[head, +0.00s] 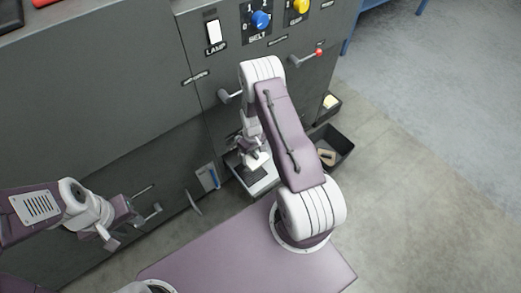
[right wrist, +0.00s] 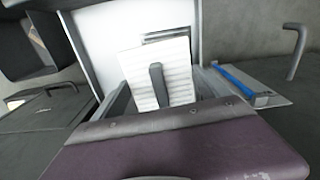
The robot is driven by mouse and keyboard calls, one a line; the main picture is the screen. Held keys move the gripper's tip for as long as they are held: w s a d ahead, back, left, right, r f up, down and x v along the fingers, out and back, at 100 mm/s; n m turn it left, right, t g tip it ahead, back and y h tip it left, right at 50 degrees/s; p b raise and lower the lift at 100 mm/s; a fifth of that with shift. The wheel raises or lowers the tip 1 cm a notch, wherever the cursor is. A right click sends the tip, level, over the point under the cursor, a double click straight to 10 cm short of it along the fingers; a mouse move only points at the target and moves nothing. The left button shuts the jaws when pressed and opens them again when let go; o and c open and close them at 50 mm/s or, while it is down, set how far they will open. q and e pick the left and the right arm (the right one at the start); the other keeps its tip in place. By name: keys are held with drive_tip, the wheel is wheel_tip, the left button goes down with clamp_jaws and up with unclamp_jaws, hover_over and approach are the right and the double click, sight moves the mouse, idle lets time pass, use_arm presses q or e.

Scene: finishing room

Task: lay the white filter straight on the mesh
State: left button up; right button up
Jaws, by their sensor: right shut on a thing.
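The white filter (right wrist: 178,62) is a ribbed, flat piece held by my right gripper (right wrist: 158,88); a grey finger lies across its face in the right wrist view. In the head view the filter (head: 259,163) shows small, just below my right gripper (head: 254,150), over a pale-walled open box (head: 266,186) at the foot of the machine. In the right wrist view a white surface (right wrist: 100,35) with a grey rectangular edge lies behind the filter. I cannot make out the mesh. My left gripper (head: 115,232) is empty at the left, away from the filter; its opening is unclear.
A black bin (head: 345,141) with a tan piece stands right of the box. A smaller dark bin (head: 333,112) is behind it. A panel with a blue strip (head: 208,177) lies left of the box. Handles and knobs stick out from the grey machine (head: 120,80).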

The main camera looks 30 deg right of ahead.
drive_tip(key=shift+a, duration=0.6)
drive_tip(key=shift+f, duration=0.1)
wheel_tip(320, 180, down, 10)
drive_tip(key=b, duration=0.8)
drive_tip(key=shift+r+b, duration=0.25)
drive_tip(key=shift+b, duration=0.1)
drive_tip(key=shift+f, duration=0.1)
drive_tip(key=shift+f+b, duration=0.5)
drive_tip(key=shift+f, duration=0.15)
drive_tip(key=o, duration=1.2)
drive_tip(key=shift+o, duration=0.2)
wheel_tip(320, 180, up, 9)
drive_tip(key=p, duration=0.5)
drive_tip(key=shift+r, duration=0.1)
